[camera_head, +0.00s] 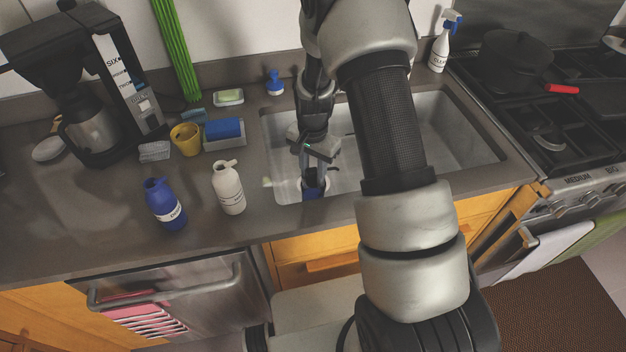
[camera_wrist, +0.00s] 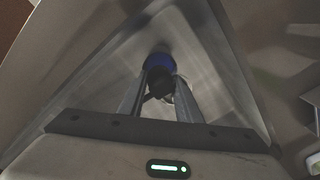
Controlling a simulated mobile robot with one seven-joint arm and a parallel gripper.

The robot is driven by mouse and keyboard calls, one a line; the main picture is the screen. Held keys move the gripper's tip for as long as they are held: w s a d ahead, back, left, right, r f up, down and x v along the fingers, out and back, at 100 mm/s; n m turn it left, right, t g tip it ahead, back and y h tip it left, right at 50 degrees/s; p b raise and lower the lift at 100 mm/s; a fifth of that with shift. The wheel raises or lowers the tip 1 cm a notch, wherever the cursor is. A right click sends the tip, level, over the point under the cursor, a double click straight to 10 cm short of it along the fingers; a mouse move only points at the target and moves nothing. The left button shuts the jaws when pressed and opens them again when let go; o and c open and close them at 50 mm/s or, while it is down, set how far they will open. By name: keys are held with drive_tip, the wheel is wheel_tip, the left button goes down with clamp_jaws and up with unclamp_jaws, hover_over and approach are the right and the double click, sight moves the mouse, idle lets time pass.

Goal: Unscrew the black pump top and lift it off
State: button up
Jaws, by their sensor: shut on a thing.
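My gripper (camera_head: 315,168) points down into the left part of the sink. In the wrist view its two fingers (camera_wrist: 160,92) are shut on a small dark thing, which looks like the black pump top (camera_wrist: 158,82). A blue bottle (camera_wrist: 160,62) shows just beyond the fingers.
A white bottle (camera_head: 229,188) and a blue bottle (camera_head: 165,203) stand on the counter left of the sink (camera_head: 465,148). A yellow cup (camera_head: 186,139), a coffee maker (camera_head: 105,85) and a small blue bottle (camera_head: 275,85) stand further back. The sink's right part looks empty.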

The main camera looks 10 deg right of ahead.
drive_tip(key=shift+f, duration=0.1)
drive_tip(key=n+b, duration=0.1)
drive_tip(key=n, duration=0.2)
drive_tip(key=shift+f, duration=0.1)
drive_tip(key=n, duration=0.3)
drive_tip(key=n+b, duration=0.1)
drive_tip(key=n, duration=0.2)
drive_tip(key=shift+s+n, duration=0.1)
drive_tip(key=shift+n, duration=1.4)
drive_tip(key=n, duration=0.2)
drive_tip(key=shift+r+n+p, duration=0.25)
drive_tip(key=shift+n+p, duration=0.05)
drive_tip(key=n, duration=0.3)
